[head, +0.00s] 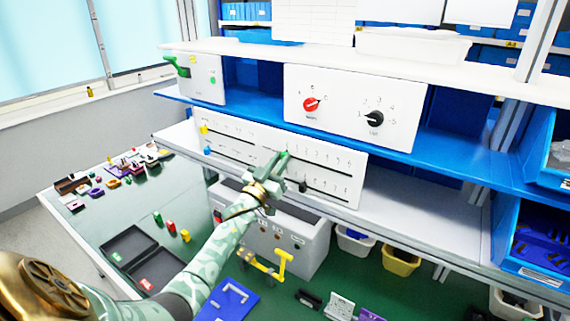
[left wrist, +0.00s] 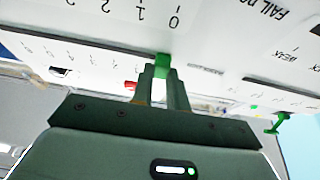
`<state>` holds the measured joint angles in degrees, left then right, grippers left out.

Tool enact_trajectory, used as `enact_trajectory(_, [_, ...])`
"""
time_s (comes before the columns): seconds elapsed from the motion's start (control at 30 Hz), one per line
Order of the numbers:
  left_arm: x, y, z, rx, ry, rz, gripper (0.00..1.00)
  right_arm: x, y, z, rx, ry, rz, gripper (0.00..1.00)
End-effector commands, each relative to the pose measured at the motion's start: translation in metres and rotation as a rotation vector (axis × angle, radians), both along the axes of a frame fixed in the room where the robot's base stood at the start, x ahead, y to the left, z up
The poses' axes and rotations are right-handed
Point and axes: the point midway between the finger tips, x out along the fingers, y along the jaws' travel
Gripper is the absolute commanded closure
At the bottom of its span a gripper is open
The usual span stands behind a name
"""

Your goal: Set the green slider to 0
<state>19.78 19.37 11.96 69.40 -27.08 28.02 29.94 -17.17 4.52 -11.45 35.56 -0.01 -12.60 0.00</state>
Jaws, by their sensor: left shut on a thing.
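The green slider (head: 284,155) is on the white slider panel (head: 240,132), near the middle of its upper row. My left gripper (head: 272,170) reaches up to it from below and is shut on it. In the left wrist view the green slider knob (left wrist: 163,62) sits between the fingertips of my left gripper (left wrist: 162,72). The printed 0 (left wrist: 174,20) stands very close to the knob, almost in line with it. The exact offset is hard to tell. My right gripper is not in view.
The panel also carries a yellow slider (head: 204,129), a blue slider (head: 207,150) and a black slider (head: 303,187). Above is a panel with a red knob (head: 310,104) and a black knob (head: 374,118). A green lever (head: 178,67) is at upper left. A grey box (head: 300,245) stands below.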

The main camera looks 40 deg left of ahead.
Motion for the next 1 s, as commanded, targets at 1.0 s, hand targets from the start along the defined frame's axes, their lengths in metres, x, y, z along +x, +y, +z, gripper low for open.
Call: enact_trajectory(1.0, [-0.080, -0.003, -0.036, 0.001, 0.007, 0.004, 0.62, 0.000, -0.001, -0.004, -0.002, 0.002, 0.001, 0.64])
